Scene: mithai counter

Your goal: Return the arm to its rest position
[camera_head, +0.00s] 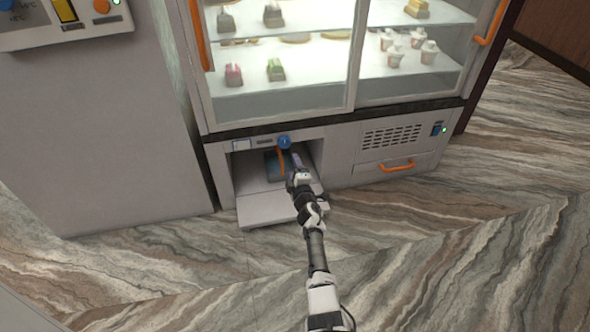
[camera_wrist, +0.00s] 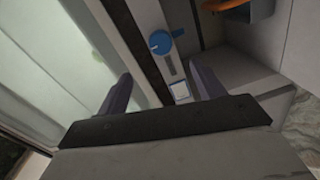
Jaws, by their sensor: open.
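My arm reaches forward from the bottom of the head view to the low open compartment (camera_head: 245,172) under the glass display case. My gripper (camera_head: 297,160) is at the mouth of this compartment, in front of a dark panel with an orange handle (camera_head: 281,160). In the wrist view my gripper (camera_wrist: 160,92) shows two dark purple fingers set wide apart, with nothing held between them. A blue knob (camera_wrist: 160,42) on the case's front strip shows beyond the fingers; it also shows in the head view (camera_head: 284,142).
The compartment's flap (camera_head: 265,210) is folded down below my arm. The display case (camera_head: 280,105) holds several sweets and cups behind glass. A lower drawer with an orange handle (camera_head: 398,165) is at right. A grey cabinet (camera_head: 95,130) stands at left. The marbled floor (camera_head: 450,260) is clear.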

